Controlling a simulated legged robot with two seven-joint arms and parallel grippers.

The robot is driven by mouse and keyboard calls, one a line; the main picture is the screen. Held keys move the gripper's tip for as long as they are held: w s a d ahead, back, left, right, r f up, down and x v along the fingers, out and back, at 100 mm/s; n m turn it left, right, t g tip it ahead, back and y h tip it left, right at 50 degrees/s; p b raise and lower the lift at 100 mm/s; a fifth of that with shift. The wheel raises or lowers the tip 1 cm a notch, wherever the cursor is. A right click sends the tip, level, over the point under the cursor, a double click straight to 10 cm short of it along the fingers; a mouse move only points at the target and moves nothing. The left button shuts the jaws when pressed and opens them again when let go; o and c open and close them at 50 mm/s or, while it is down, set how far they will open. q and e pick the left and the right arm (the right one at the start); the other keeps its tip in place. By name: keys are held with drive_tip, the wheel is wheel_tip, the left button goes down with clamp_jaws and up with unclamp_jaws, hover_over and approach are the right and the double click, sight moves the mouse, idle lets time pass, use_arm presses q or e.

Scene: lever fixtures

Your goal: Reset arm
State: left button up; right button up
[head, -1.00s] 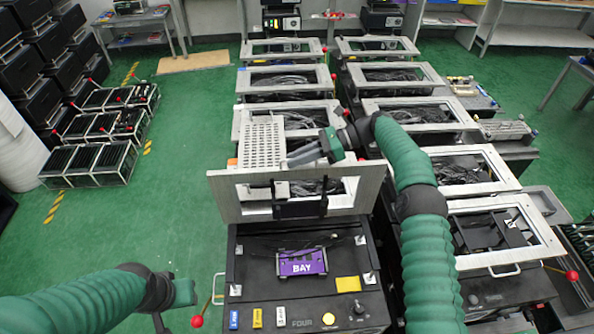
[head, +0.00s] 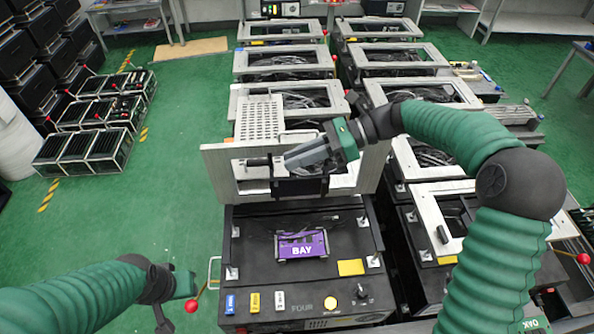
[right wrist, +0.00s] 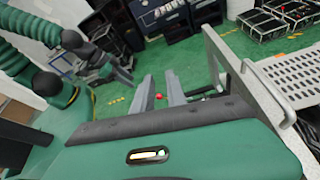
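A lever with a red ball (head: 191,306) stands at the left side of the near black unit, beside a loop handle. The unit's purple BAY module (head: 301,244) sits on its top. A metal frame lid (head: 219,176) stands raised behind the module. My right gripper (head: 287,160) is at the lid's opening, pointing left; contact with the lid cannot be told. In the right wrist view its fingers (right wrist: 159,82) are apart and hold nothing; a red ball shows beyond them. My left gripper (head: 183,290) is close to the lever ball; its fingers are not clear.
A perforated plate (head: 261,117) stands behind the lid. Two rows of framed units with cables run back from here. Black racks (head: 85,152) stand at the left. Green floor (head: 150,225) is free left of the near unit.

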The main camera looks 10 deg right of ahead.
drive_tip(key=s, duration=0.2)
drive_tip(key=shift+s+a+r, duration=0.1)
drive_tip(key=shift+s+a, duration=0.25)
drive_tip(key=shift+s, duration=0.05)
drive_tip(key=s+d+f+n+h, duration=0.1)
drive_tip(key=s+f+n+h, duration=0.55)
drive_tip(key=f, duration=0.65)
drive_tip(key=s+d+f+n+t+h, duration=0.2)
drive_tip(key=s+d+f+n+h, duration=0.4)
drive_tip(key=n, duration=0.8)
drive_tip(key=s+d+h+b, duration=0.1)
drive_tip(key=s+d, duration=0.1)
drive_tip(key=d, duration=0.1)
drive_tip(key=shift+s+d+f, duration=0.2)
drive_tip(key=shift+s+f, duration=0.15)
drive_tip(key=shift+f, duration=0.05)
